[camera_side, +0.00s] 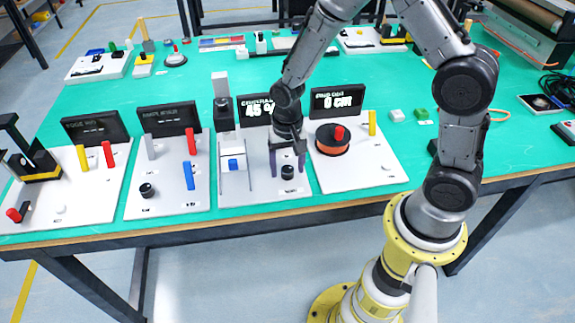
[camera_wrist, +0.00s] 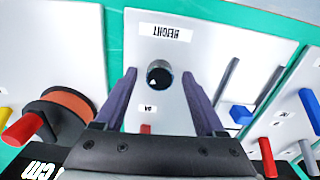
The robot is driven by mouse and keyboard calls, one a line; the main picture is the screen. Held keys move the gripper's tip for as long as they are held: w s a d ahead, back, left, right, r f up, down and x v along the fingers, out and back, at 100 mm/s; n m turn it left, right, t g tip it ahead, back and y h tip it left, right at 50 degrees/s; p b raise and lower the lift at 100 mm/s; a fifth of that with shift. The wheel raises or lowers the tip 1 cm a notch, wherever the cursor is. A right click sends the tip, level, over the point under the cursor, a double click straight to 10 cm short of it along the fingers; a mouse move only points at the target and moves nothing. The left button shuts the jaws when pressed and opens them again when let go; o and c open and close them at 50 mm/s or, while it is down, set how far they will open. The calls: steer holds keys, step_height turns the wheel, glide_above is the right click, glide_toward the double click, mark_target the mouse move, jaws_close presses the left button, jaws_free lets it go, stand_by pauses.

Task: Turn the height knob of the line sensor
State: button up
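The height knob (camera_wrist: 158,74) is a small round black knob with a white mark, beside an upside-down HEIGHT label (camera_wrist: 166,32) in the wrist view. It also shows in the side view (camera_side: 288,172) near the front right of the white line sensor panel (camera_side: 262,190). My gripper (camera_side: 287,172) points down over this panel. Its two purple-grey fingers are spread, one on each side of the knob in the wrist view (camera_wrist: 159,76). Gaps show between knob and fingers there. I cannot tell whether the fingertips are level with the knob.
A blue block (camera_side: 233,164) sits between rails on the panel's left, with a grey post (camera_side: 221,90) behind. To the right, a panel has an orange disc with a red handle (camera_side: 338,133) and a yellow lever (camera_side: 372,122). Left panels carry red and blue levers (camera_side: 189,175).

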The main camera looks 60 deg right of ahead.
step_height(320, 180, up, 14)
stand_by(0.6)
step_height(320, 180, up, 8)
steer(key=f+t, duration=0.1)
steer(key=t, duration=0.1)
glide_above(287, 169)
steer(key=s, duration=0.3)
steer(key=s+r+n+t, duration=0.1)
steer(key=s+r+t, duration=0.1)
steer(key=s+r, duration=0.2)
steer(key=s+d+n+t, duration=0.1)
steer(key=s+n, duration=0.6)
steer(key=s, duration=0.4)
steer(key=shift+f+t, duration=0.3)
steer(key=shift+f, duration=0.05)
